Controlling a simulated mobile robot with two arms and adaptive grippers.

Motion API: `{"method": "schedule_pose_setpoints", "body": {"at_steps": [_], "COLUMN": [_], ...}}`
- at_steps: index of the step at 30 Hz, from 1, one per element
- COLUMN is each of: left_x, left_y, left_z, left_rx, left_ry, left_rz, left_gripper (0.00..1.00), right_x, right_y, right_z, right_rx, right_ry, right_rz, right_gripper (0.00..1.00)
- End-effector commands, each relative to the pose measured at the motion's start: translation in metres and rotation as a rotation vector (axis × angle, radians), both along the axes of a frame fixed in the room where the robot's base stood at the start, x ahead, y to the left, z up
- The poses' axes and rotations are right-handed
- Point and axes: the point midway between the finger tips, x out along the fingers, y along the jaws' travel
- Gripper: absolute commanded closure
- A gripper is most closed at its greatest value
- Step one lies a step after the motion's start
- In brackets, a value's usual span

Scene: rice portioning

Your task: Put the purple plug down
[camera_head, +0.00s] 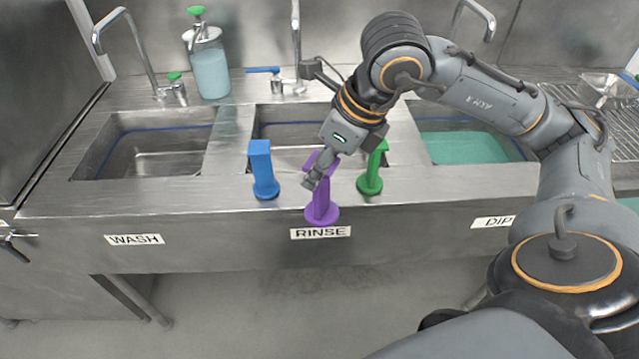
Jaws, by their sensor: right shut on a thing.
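The purple plug (322,207) is upright at the front rim of the middle sink, above the RINSE label. It has a round base and a tall handle. My right gripper (316,175) is shut on the upper part of its handle, and its fingers hide part of it. The base appears at the front edge of the counter; I cannot tell whether it touches the metal. My left gripper is not in view.
A blue plug (262,171) stands to the left and a green plug (371,172) close to the right. The wash sink (150,150) looks empty; the dip sink (465,142) holds green liquid. A soap bottle (208,65) stands at the back.

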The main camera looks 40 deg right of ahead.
Motion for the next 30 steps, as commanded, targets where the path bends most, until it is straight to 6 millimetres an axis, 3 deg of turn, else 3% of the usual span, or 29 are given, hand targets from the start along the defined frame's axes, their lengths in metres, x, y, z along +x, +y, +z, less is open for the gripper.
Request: {"method": "schedule_pose_setpoints", "body": {"at_steps": [6,14,19,26,30], "left_x": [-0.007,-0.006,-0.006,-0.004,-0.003], "left_y": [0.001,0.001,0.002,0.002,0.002], "left_z": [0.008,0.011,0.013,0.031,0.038], "left_rx": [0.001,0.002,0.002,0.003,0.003], "left_ry": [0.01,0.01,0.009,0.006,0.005], "left_rz": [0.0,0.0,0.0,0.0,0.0], "left_gripper": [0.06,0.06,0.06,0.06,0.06], "right_x": [0.0,0.0,0.017,0.061,0.08], "right_y": [-0.01,-0.019,-0.037,-0.073,-0.089], "right_z": [0.031,0.043,0.032,0.01,-0.017], "right_rx": [0.004,0.004,0.0,0.001,0.0], "right_ry": [-0.007,0.001,0.008,0.008,0.009], "right_rz": [-0.41,-0.664,-0.693,-0.69,-0.685], "right_gripper": [1.0,1.0,1.0,1.0,1.0]}}
